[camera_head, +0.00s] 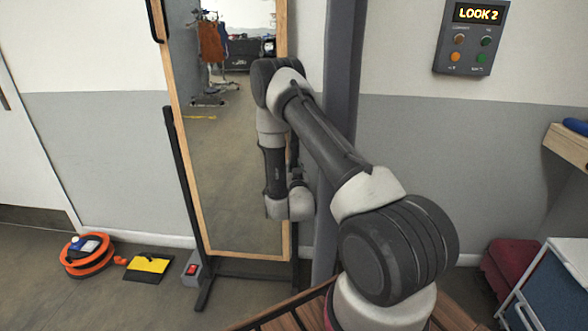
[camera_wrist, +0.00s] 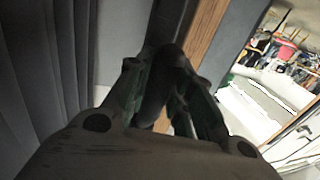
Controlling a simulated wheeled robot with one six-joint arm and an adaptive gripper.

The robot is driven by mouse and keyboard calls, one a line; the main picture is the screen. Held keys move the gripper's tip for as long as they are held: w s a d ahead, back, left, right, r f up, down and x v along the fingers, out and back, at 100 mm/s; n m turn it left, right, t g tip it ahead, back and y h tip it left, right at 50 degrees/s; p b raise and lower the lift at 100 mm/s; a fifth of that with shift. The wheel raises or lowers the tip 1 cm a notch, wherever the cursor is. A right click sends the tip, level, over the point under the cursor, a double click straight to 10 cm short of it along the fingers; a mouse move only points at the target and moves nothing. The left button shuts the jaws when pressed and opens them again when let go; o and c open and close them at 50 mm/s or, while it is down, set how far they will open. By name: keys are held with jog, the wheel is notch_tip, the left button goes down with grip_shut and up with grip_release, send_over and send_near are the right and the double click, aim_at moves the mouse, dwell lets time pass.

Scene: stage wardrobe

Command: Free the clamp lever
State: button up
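A tall mirror in a light wood frame (camera_head: 182,130) stands on a dark stand by a grey post (camera_head: 340,110). A black handle-like part (camera_head: 157,20) is on the frame's upper left edge; I cannot tell if it is the clamp lever. In the wrist view my gripper (camera_wrist: 160,88) points along a dark upright beside a wood strip (camera_wrist: 207,28). A dark, rounded, lever-like part (camera_wrist: 154,95) shows between its green-padded fingers. I cannot tell whether they touch it. In the camera_head view my arm reaches to the mirror's right edge, and my fingers are hidden.
An orange cable reel (camera_head: 88,262), a yellow-and-black item (camera_head: 148,266) and a grey box with a red switch (camera_head: 192,270) lie on the floor left of the mirror. A control box (camera_head: 472,38) reading "LOOK 2" hangs on the wall. Dark curtain folds (camera_wrist: 45,75) fill the wrist view's left.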

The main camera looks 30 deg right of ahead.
grip_shut()
